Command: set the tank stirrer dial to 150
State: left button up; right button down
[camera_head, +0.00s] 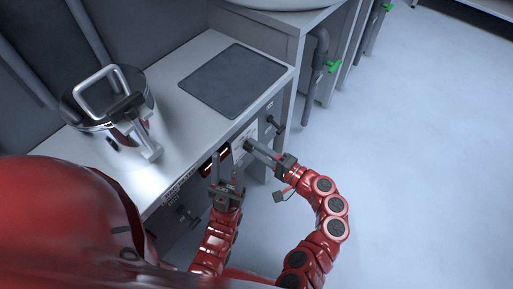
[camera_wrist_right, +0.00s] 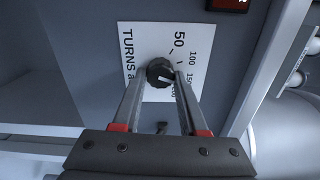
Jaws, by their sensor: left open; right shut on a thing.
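The black stirrer dial (camera_wrist_right: 160,72) sits on a white scale plate (camera_wrist_right: 138,48) in the right wrist view. The plate shows "TURNS", 50, 100, 150 and a partly covered number. My right gripper (camera_wrist_right: 160,80) is shut on the dial, one finger on each side. A pale mark on the dial faces the side of the larger numbers, but I cannot tell which number exactly. In the head view my right gripper (camera_head: 249,145) meets the cabinet front and hides the dial. My left gripper (camera_head: 223,162) is open and empty, just left of it, near a red-lit display (camera_head: 214,160).
A steel pot with a handle (camera_head: 106,95) stands on the worktop (camera_head: 180,125), beside a dark mat (camera_head: 232,79). Another knob (camera_head: 271,123) sticks out to the right of the plate. Pipes with green valves (camera_head: 333,66) are further right. The floor at right is clear.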

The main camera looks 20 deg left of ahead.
jog(key=shift+c, duration=2.2)
grip_release()
jog(key=shift+d, duration=0.15)
jog(key=p+v, duration=0.2)
jog(key=v, duration=1.5)
jog(key=shift+p, duration=0.35)
jog(key=shift+s+d, duration=0.1)
jog(key=shift+d, duration=0.1)
